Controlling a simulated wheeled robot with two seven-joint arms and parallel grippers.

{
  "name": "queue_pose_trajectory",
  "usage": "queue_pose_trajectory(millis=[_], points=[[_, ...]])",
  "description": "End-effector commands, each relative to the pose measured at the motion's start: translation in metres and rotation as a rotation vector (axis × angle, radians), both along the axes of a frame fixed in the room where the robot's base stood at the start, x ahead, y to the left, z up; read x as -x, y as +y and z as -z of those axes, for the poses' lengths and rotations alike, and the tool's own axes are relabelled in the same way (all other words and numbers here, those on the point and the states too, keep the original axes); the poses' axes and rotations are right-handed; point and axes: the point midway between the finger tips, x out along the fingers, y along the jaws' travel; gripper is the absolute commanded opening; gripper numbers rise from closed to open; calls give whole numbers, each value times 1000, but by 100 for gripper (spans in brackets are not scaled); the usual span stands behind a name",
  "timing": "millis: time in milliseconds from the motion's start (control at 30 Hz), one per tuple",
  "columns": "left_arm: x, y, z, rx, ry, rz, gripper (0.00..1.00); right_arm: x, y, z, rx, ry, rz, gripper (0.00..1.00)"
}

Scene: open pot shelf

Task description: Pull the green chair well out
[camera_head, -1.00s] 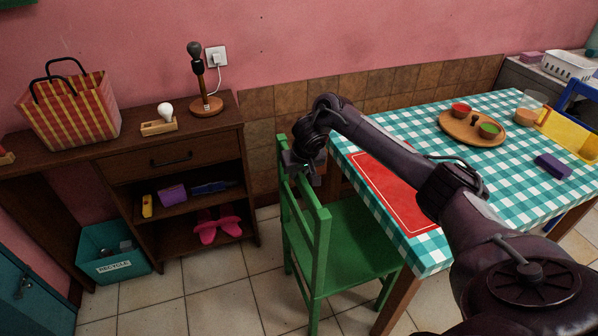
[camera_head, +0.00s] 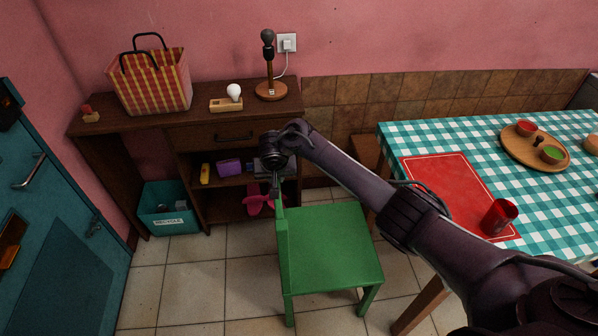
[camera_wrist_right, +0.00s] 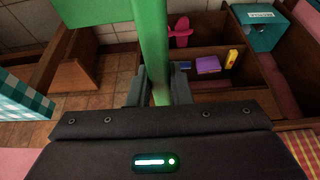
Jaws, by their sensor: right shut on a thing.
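The green chair (camera_head: 330,250) stands on the tiled floor at the left side of the table (camera_head: 409,137). Its whole seat shows, apart from what my arm covers, and its backrest is on the left, seen almost edge-on. My right gripper (camera_head: 276,186) is shut on the top of the backrest. In the right wrist view the green backrest bar (camera_wrist_right: 154,45) runs between the two fingers (camera_wrist_right: 158,88). My left gripper is in neither view.
A dark wooden cabinet (camera_head: 205,133) stands behind the chair, with a teal recycle bin (camera_head: 168,222) beside it. A teal door (camera_head: 60,200) is at the left. Floor left of the chair is clear.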

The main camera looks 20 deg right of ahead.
Motion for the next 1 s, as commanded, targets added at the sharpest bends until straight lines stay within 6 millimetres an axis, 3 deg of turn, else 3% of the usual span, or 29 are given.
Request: queue_pose_trajectory(millis=[33, 200, 600, 633, 767, 1000], points=[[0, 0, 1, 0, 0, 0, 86, -1, 10, 1, -5, 1, -5, 0], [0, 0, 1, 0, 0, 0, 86, -5, 23, 1, -5, 0, -5, 0], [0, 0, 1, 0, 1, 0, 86, -6, 26, 0, -6, -3, -5, 0], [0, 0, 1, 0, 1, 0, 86, -6, 27, 0, -6, -3, -5, 21], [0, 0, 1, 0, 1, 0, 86, -6, 26, 0, -5, -2, -5, 38], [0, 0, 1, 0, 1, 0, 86, -6, 24, 0, -2, -1, -2, 40]])
